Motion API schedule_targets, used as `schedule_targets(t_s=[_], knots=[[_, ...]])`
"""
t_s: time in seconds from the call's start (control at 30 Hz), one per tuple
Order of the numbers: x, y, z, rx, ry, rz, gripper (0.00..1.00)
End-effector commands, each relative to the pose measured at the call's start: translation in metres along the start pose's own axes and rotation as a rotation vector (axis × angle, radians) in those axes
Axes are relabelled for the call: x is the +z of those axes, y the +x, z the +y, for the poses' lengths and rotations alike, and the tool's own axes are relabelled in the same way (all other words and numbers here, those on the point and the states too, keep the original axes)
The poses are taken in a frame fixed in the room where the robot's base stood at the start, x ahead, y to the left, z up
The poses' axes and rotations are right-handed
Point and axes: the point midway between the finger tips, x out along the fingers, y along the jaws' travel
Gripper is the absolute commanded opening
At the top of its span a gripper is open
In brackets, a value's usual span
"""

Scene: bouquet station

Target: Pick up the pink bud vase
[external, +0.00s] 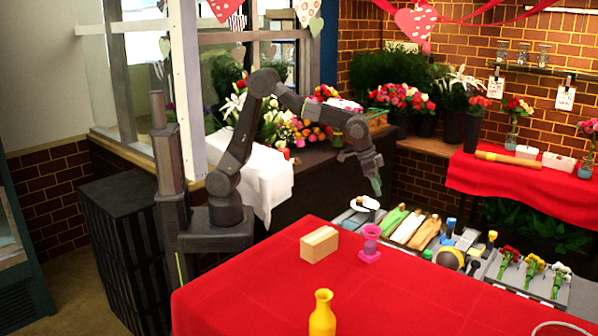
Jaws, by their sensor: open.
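The pink bud vase (370,243) stands upright on the red-covered table (270,285), near its far edge. It has a flared rim, a narrow waist and a wider foot. My gripper (377,186) is above the vase and slightly to its right in the picture, pointing down. It is open and empty, apart from the vase. The fingers look small and dark, so their exact gap is hard to see.
A wooden block (319,245) stands left of the vase, and a yellow vase (322,314) stands at the front. Behind the table is a counter with wrapped rolls (408,226), a tape roll (449,258) and small flower bunches (533,268). The red cloth between these is clear.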

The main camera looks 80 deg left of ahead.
Motion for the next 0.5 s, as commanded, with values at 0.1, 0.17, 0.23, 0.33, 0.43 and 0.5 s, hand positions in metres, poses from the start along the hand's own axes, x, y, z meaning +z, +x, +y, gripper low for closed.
schedule_targets(t_s=[0.1,0.17,0.23,0.33,0.43,0.5], knots=[[0.009,-0.008,0.075,0.048,0.122,0.000,0.65],[0.015,-0.012,0.104,0.067,0.170,0.000,0.65],[0.022,-0.016,0.131,0.084,0.216,-0.001,0.65],[0.030,-0.021,0.157,0.102,0.261,-0.001,0.65],[0.034,-0.022,0.170,0.110,0.282,-0.002,0.65],[0.035,-0.018,0.173,0.111,0.287,-0.002,0.65]])
